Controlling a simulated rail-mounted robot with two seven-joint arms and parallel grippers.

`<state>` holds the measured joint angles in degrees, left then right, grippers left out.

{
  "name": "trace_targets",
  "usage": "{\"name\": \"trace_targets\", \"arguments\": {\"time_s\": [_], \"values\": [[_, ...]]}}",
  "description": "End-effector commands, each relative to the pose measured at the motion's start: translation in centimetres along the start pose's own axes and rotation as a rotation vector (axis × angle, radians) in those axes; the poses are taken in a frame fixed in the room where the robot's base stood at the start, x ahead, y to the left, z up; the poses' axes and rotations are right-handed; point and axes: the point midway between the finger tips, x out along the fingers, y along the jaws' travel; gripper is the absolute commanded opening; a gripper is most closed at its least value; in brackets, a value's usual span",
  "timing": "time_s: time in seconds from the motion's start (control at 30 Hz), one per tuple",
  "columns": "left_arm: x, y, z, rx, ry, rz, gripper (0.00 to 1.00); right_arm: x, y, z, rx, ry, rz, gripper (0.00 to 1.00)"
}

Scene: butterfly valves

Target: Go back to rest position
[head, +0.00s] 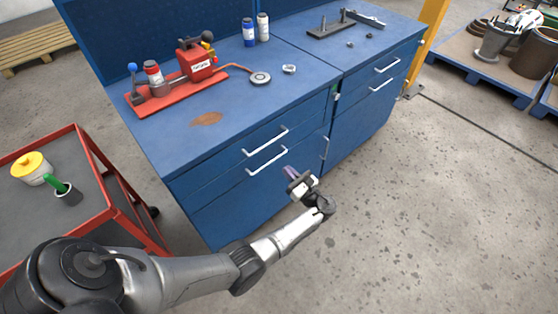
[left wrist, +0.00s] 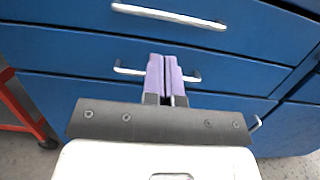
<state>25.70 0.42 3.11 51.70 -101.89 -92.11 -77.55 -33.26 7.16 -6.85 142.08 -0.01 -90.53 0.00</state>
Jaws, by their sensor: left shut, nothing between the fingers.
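My left gripper (head: 291,175) is in front of the blue workbench's drawers in the head view, with my arm stretched out from the lower left. In the left wrist view its two purple fingers (left wrist: 165,78) are together and empty, pointing at the drawer fronts. A lower drawer handle (left wrist: 130,70) shows behind the fingers; I cannot tell the exact distance between them. The blue workbench (head: 225,135) has white bar handles, and its drawers look closed. My right gripper is not in view.
A red cart (head: 105,205) with a yellow-lidded container (head: 32,167) stands at the left. A red valve rig (head: 175,90), bottles (head: 249,32) and small parts stand on the bench. Blue pallets (head: 480,70) lie at the far right. The floor right of my arm is clear.

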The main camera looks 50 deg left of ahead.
Motion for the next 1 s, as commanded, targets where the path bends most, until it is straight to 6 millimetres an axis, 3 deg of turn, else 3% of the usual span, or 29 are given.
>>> {"name": "trace_targets", "arguments": {"time_s": [0.1,0.3,0.67,0.87,1.0], "values": [[-1.9,0.0,0.0,0.0,0.0,-0.002,0.0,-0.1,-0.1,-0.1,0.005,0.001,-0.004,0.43],[-3.5,0.0,0.0,0.0,-0.001,-0.001,0.0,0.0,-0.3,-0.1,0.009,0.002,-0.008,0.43],[-4.0,0.0,0.0,-0.017,-0.001,-0.001,0.0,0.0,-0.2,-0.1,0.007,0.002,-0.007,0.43],[-4.0,-0.1,0.0,-0.216,0.002,-0.005,0.0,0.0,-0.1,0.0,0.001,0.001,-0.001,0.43],[-4.1,0.1,-1.7,-0.453,0.117,0.04,0.0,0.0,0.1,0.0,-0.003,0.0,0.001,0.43]]}}
